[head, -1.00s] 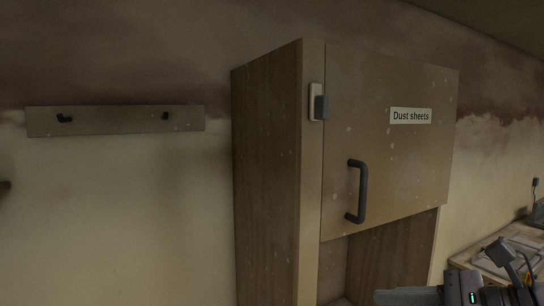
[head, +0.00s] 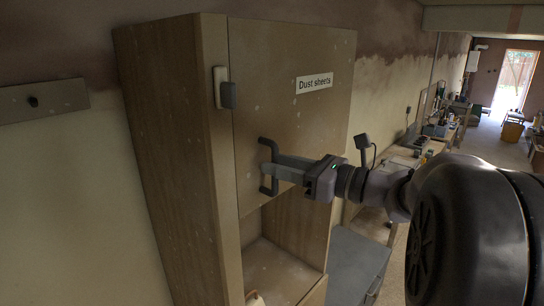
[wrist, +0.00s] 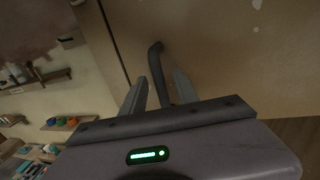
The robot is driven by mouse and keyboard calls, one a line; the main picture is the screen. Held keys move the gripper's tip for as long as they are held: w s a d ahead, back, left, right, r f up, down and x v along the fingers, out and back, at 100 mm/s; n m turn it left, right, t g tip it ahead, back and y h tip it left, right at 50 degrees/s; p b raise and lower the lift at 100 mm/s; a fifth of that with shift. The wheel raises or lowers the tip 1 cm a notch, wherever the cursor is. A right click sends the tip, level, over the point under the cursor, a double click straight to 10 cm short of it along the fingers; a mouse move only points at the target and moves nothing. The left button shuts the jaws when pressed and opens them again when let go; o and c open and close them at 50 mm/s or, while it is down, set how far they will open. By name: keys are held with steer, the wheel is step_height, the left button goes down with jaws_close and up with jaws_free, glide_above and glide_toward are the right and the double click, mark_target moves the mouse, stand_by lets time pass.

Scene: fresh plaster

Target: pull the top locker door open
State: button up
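The top locker door (head: 292,120) is a tan panel labelled "Dust sheets" and looks shut in the head view. It fills the upper right of the wrist view (wrist: 235,55). Its dark bar handle (head: 265,178) stands upright near the lower left of the door. My gripper (head: 272,163) reaches in from the right, with its fingertips at the handle. In the wrist view the two fingers (wrist: 161,77) stand apart on either side of the handle (wrist: 154,58), with a gap beside it. The handle's lower part is hidden behind my gripper.
A dark block (head: 229,95) on a pale plate sits at the door's left edge. An open compartment (head: 270,268) lies below the door. A grey cabinet (head: 356,262) stands to the right. A hook rail (head: 45,101) is on the left wall.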

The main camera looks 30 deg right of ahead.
steer(key=shift+w+a, duration=0.35)
steer(key=shift+w, duration=0.3)
steer(key=shift+c, duration=0.3)
steer(key=shift+s, duration=0.1)
jaws_close()
stand_by(0.6)
